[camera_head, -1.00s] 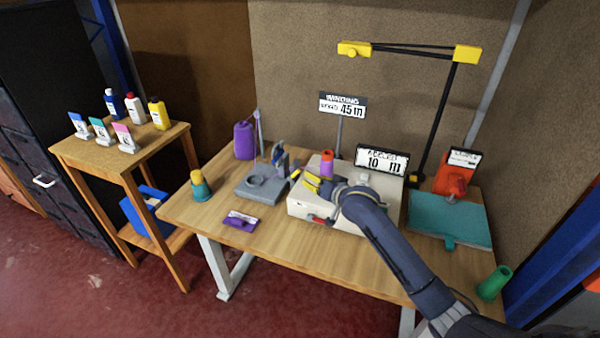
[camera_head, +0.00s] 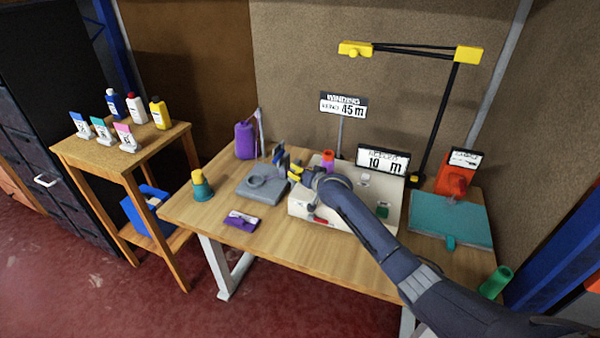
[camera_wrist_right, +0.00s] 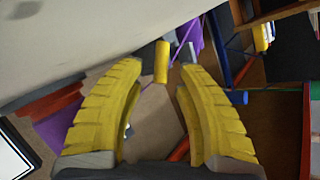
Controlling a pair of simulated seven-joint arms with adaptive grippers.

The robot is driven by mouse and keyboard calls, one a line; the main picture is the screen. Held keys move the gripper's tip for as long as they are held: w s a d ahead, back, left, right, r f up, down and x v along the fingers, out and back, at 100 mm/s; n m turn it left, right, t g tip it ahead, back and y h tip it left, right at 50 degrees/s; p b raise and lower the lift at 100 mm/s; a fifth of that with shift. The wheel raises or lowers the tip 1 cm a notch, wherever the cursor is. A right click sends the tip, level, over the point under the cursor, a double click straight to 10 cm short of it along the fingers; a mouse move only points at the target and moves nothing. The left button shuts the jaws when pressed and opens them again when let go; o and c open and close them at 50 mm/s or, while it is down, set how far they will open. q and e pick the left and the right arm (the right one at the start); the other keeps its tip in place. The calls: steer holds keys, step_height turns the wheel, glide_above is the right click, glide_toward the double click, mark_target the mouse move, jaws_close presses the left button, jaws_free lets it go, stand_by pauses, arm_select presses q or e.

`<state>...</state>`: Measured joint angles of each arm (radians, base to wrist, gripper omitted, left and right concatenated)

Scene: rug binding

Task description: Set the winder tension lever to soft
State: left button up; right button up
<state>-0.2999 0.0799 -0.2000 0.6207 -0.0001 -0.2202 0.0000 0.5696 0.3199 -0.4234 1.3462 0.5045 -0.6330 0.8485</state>
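The winder is a cream box (camera_head: 372,207) on the wooden table, with a red handle (camera_head: 320,221) low on its front. My right gripper (camera_head: 298,174) is at the box's left end, its yellow fingers partly hidden by my wrist. In the right wrist view my gripper (camera_wrist_right: 160,78) is open. A short yellow cylinder (camera_wrist_right: 162,62), perhaps the lever's grip, shows between the fingertips with gaps on both sides. I cannot tell its depth or the lever's setting. The cream box side (camera_wrist_right: 90,40) fills the upper left there. My left gripper is not in view.
A grey base with a ring (camera_head: 262,186) stands just left of the winder. A teal mat (camera_head: 450,220) lies right. The table front is clear by the purple packet (camera_head: 241,220).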

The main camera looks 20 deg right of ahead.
steer(key=shift+c, duration=0.2)
jaws_close()
stand_by(0.6)
